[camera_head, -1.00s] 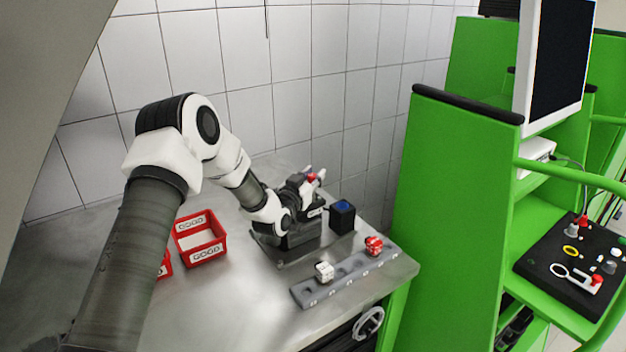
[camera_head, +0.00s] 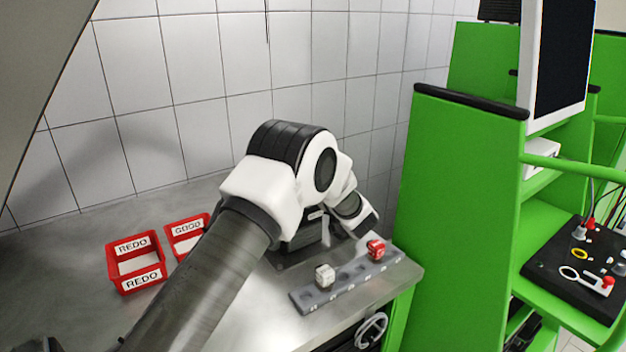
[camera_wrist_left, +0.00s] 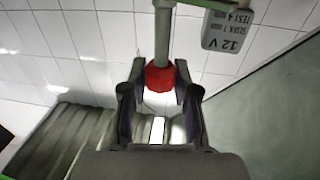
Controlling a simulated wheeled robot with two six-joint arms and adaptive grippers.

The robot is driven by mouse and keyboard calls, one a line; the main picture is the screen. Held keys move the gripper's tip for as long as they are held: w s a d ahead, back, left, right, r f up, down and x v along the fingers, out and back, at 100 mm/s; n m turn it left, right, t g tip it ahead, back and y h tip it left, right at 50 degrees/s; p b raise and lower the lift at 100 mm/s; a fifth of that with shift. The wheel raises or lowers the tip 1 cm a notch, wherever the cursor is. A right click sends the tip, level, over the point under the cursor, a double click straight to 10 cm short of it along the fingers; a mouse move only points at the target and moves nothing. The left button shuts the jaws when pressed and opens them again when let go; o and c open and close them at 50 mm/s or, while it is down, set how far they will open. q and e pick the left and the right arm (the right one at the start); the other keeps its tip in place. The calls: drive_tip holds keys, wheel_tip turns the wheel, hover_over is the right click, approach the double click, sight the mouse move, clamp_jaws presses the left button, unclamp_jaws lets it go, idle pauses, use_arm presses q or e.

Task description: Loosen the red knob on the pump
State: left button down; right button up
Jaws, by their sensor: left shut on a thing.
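The red knob (camera_wrist_left: 158,77) sits on a grey rod in the left wrist view, between the two dark fingers of my left gripper (camera_wrist_left: 160,84). The fingers are shut on the knob from both sides. In the head view my left arm reaches across the table, and its gripper and the knob are hidden behind the arm. The dark test stand (camera_head: 298,238) is partly covered by my arm, and I cannot make out the pump on it. My right gripper is not in view.
A grey rail (camera_head: 345,284) holds a white part (camera_head: 325,275) and a red part (camera_head: 376,248). Red REDO (camera_head: 135,262) and GOOD (camera_head: 187,236) bins stand left. A green cabinet (camera_head: 480,190) stands right. A labelled 12 V box (camera_wrist_left: 228,28) is near the gripper.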

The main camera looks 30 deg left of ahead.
use_arm(q)
drive_tip(key=n+g+y, duration=0.1)
drive_tip(key=g, duration=0.1)
drive_tip(key=n+g+b, duration=0.1)
drive_tip(key=g, duration=0.1)
drive_tip(key=shift+w+f+n+y, duration=0.1)
drive_tip(key=shift+f+n+y, duration=0.1)
drive_tip(key=shift+n+y, duration=0.2)
drive_tip(key=n+g+b, duration=0.2)
drive_tip(key=g, duration=0.1)
drive_tip(key=shift+g+y, duration=0.3)
drive_tip(key=shift+g, duration=0.1)
drive_tip(key=shift+r+n+g, duration=0.1)
drive_tip(key=shift+n+g, duration=0.5)
drive_tip(key=shift+r, duration=0.1)
drive_tip(key=c, duration=0.9)
unclamp_jaws()
drive_tip(key=shift+o, duration=0.2)
drive_tip(key=d, duration=1.2)
